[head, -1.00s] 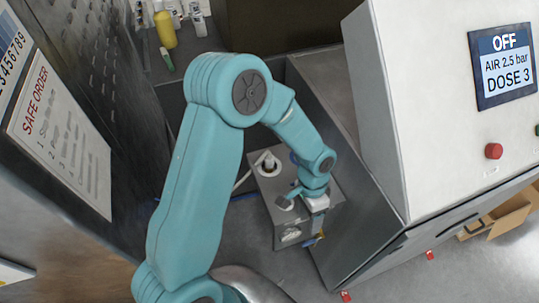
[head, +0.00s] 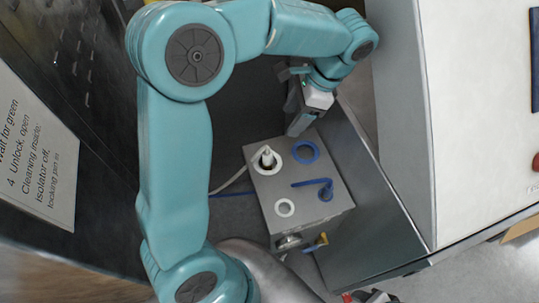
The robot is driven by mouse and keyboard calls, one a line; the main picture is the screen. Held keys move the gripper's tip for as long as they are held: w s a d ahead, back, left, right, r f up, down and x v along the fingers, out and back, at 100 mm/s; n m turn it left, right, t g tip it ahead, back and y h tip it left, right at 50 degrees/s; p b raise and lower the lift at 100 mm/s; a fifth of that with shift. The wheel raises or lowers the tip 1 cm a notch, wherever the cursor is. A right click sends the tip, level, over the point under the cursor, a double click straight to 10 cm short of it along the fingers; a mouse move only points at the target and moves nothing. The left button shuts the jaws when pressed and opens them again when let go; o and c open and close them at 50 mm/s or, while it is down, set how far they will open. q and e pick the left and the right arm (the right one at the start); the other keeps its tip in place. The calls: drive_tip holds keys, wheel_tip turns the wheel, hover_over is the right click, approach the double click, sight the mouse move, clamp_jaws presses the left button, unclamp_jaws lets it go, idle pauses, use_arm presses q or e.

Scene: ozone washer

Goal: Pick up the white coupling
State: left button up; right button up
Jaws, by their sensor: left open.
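A grey box (head: 332,205) stands in the dark bay, with fittings on its top. The white coupling (head: 267,155) stands upright in a white ring at its back left, with a pale hose running off to the left. My left gripper (head: 299,126) is open and empty, pointing down beyond the back edge of the box, to the right of and behind the coupling. It appears apart from the coupling. My right gripper is not in view.
The grey bay wall (head: 375,200) rises on the right; the white cabinet (head: 480,130) stands beyond.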

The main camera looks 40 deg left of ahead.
use_arm(q)
hover_over(268, 153)
drive_tip(key=w+d, duration=0.1)
wheel_tip(268, 153, down, 10)
drive_tip(key=shift+w, duration=0.1)
drive_tip(key=x, duration=0.2)
drive_tip(key=p+x, duration=0.1)
drive_tip(key=x, duration=0.2)
drive_tip(key=shift+w+f, duration=0.15)
drive_tip(key=shift+f, duration=0.15)
drive_tip(key=shift+d+r, duration=0.1)
drive_tip(key=shift+d, duration=0.05)
drive_tip(key=c, duration=0.4)
clamp_jaws()
